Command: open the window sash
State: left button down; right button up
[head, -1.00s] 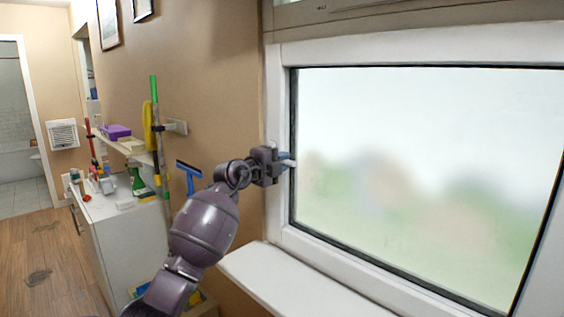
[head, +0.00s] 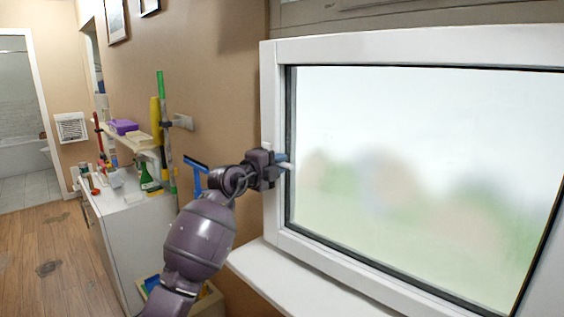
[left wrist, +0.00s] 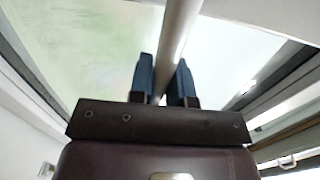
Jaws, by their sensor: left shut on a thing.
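The window sash (head: 420,45) has a white frame around a pale, blurred pane. Its left edge stands a little out from the wall, with its upper left corner in front of the fixed surround. My left gripper (head: 284,160) is at the sash's left side. In the left wrist view, the window handle (left wrist: 179,35), a pale round bar, runs between the two dark blue fingertips (left wrist: 161,82), and the gripper is shut on it. The head view mostly hides the handle behind the gripper. My right gripper is not in view.
A white sill (head: 300,285) lies below the sash. To the left, a white cabinet (head: 130,245) holds bottles and cleaning things. A blue squeegee (head: 194,172) and upright poles (head: 164,130) are near the wall behind my arm.

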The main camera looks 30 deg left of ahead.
pick_arm(q)
jog(key=shift+s, duration=0.2)
jog(key=shift+n+y, duration=0.4)
jog(key=shift+y, duration=0.2)
jog(key=shift+s+a, duration=0.2)
jog(key=shift+s, duration=0.8)
jog(key=shift+s+a, duration=0.15)
jog(key=shift+s, duration=0.85)
jog(key=shift+s, duration=0.1)
jog(key=shift+n+y, duration=0.4)
jog(key=shift+y, duration=0.2)
jog(key=shift+s+a, duration=0.2)
jog(key=shift+s, duration=1.85)
jog(key=shift+s, duration=0.1)
jog(key=shift+n+t+y, duration=0.3)
jog(key=shift+n+y, duration=0.1)
jog(key=shift+y, duration=0.2)
jog(key=shift+s, duration=2.1)
